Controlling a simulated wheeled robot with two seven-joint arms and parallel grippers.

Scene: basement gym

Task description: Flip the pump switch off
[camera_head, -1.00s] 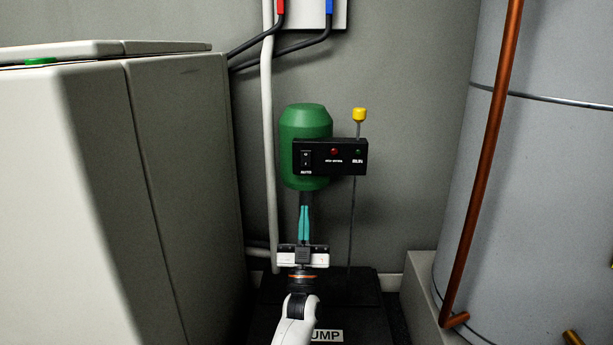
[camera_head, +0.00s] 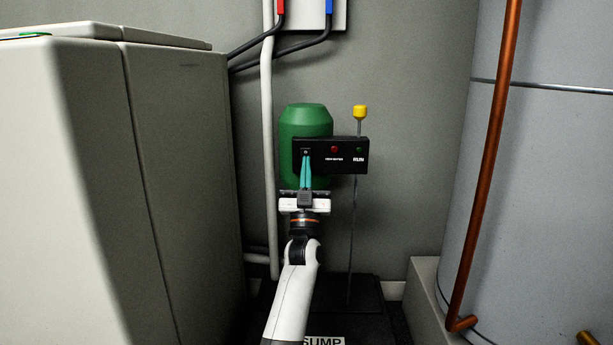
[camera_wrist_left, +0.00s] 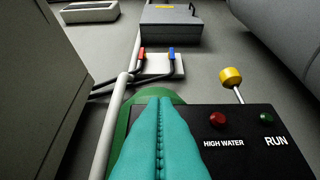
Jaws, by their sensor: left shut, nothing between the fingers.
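The green pump motor (camera_head: 306,120) stands upright against the back wall, with a black control panel (camera_head: 345,157) across its front. The pump switch is at the panel's left end; my left gripper's teal fingertips cover most of it, so its position cannot be told. My left gripper (camera_head: 305,160) is shut and empty, its tips at the switch; contact cannot be told. In the left wrist view the shut fingers (camera_wrist_left: 160,140) hide the panel's left part, beside a red lamp (camera_wrist_left: 218,119) marked HIGH WATER and a green lamp (camera_wrist_left: 266,118) marked RUN. My right gripper is not in view.
A large pale cabinet (camera_head: 180,170) stands close on the left. A grey tank (camera_head: 560,180) with a copper pipe (camera_head: 490,150) is on the right. A pale vertical pipe (camera_head: 267,150) runs left of the motor. A yellow-topped rod (camera_head: 360,112) rises behind the panel. A black SUMP cover (camera_head: 365,320) lies below.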

